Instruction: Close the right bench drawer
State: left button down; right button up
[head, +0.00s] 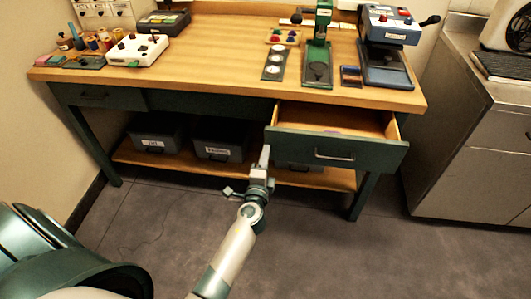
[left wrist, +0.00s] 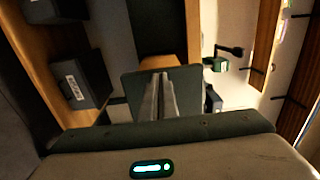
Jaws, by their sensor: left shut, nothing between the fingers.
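The right bench drawer (head: 335,150) is pulled out from under the bench top. Its dark green front has a metal bar handle (head: 335,156), and its pale wooden inside shows empty from above. My left gripper (head: 264,158) is shut and empty, at the left end of the drawer front. Whether it touches the front is unclear. In the left wrist view its closed fingers (left wrist: 158,98) overlap a dark green panel (left wrist: 131,84) that looks like the drawer front. My right gripper is in neither view.
The wooden bench top (head: 220,60) holds a green press (head: 318,50), a blue machine (head: 387,45) and a white box (head: 137,50). Grey bins (head: 155,132) stand on the lower shelf. The left drawer (head: 95,97) looks shut. A metal cabinet (head: 475,150) stands at the right. The floor ahead is clear.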

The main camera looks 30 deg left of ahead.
pick_arm(q)
jog(key=shift+w, duration=0.1)
dwell(0.3)
